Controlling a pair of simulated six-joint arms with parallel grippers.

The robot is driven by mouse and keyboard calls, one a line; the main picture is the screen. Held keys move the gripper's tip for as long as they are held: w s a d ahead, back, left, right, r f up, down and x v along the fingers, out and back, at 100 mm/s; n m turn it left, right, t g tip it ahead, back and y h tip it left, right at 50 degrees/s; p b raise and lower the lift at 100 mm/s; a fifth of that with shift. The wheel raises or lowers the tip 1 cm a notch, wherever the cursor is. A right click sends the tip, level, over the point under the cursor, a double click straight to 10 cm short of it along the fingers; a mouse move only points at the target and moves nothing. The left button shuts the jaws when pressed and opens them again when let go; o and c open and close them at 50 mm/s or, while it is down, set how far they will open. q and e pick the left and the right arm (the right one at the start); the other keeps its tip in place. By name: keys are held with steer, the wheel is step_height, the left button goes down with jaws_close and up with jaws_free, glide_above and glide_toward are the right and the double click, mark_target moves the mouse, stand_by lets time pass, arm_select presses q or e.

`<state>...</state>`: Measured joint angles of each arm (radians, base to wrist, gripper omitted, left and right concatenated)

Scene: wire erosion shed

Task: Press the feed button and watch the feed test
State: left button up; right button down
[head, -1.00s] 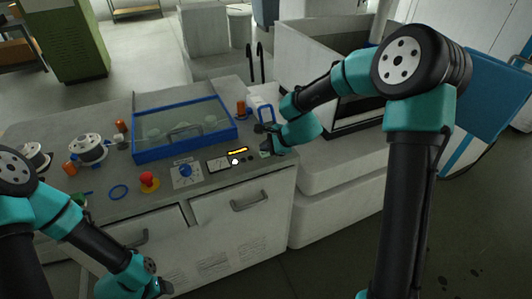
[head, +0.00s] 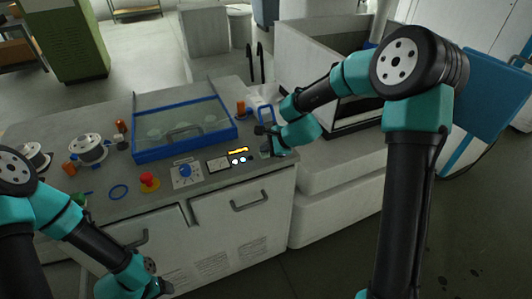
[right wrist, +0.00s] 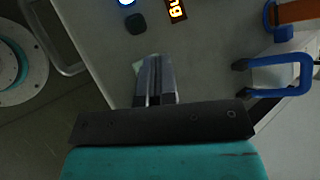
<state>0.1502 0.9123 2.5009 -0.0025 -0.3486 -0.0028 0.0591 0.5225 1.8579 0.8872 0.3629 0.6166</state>
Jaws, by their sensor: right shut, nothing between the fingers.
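A row of small round buttons (head: 243,160) sits on the machine's top panel below a small amber-lit display (head: 238,150). Two of them glow white; a dark one stands at the right end of the row. The labels are too small to read, so I cannot tell which is the feed button. In the right wrist view a dark button (right wrist: 135,24) is just ahead of my fingers, apart from them, with a lit button (right wrist: 127,3) beyond it. My right gripper (right wrist: 154,75) is shut and empty, over the panel to the right of the buttons. My left gripper (head: 164,287) is at the bottom edge, fingers hidden.
Left of the buttons are a blue knob (head: 185,171) and a red stop button (head: 149,179) on yellow. Behind stands a blue-framed clear cover (head: 184,154). A blue-framed object (right wrist: 305,75) is close right of my right gripper in the wrist view.

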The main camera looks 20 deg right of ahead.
steer(key=shift+r, duration=0.8)
steer(key=shift+r, duration=2.55)
steer(key=shift+d+f, duration=0.1)
